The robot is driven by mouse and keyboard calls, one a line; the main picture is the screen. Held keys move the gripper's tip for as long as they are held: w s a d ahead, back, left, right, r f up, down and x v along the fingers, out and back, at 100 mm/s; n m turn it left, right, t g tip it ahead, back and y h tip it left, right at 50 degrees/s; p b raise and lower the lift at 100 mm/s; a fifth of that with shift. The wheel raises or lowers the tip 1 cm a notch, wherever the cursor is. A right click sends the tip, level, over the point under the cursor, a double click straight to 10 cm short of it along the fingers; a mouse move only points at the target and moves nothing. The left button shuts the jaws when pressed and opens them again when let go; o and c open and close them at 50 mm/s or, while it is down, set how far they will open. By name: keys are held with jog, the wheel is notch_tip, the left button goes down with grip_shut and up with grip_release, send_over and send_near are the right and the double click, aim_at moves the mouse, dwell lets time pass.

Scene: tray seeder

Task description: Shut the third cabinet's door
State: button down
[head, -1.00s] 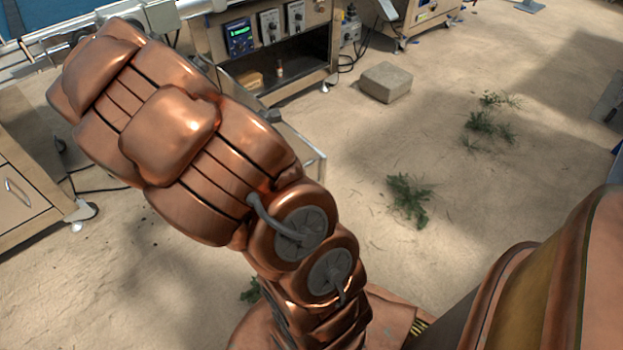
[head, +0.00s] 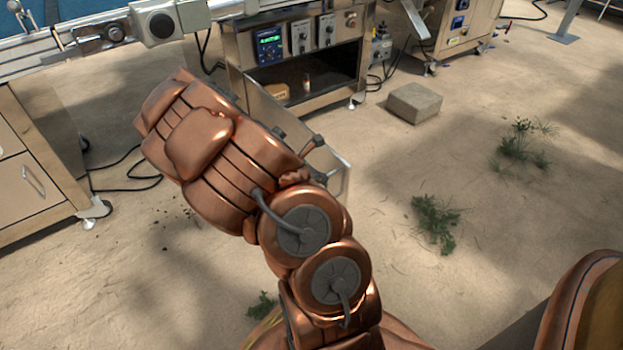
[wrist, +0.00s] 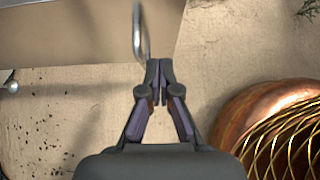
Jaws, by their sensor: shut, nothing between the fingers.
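The cabinet (head: 232,60) with an open front stands at the top centre of the head view, and its dark inside shows. Its metal door (head: 335,178) stands swung open towards me, partly hidden behind my arm. In the wrist view a metal panel, seemingly this door (wrist: 90,32), fills the upper left, with a bar handle (wrist: 137,30) near its right end. My gripper (wrist: 158,68) is shut and empty, its fingertips close below the handle; I cannot tell if they touch it. In the head view my arm hides most of the gripper.
Inside the cabinet are a small brown block (head: 275,91) and a small bottle (head: 306,82). A stone block (head: 414,102) lies on the sand to its right. Another cabinet (head: 32,185) with a handle stands at left. Plants (head: 437,222) grow on open sand at right.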

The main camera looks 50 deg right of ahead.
aim_at(341, 175)
jog(key=shift+s+d+f+b, duration=0.25)
jog(key=shift+d+b, duration=0.1)
jog(key=shift+d, duration=0.45)
jog(key=shift+s+d+f+b, duration=0.15)
jog(key=shift+s+d+b, duration=0.2)
jog(key=shift+d, duration=0.5)
jog(key=shift+s+d+f+b, duration=0.2)
jog(key=shift+d+b, duration=0.15)
jog(key=shift+d, duration=0.45)
jog(key=shift+d, duration=0.15)
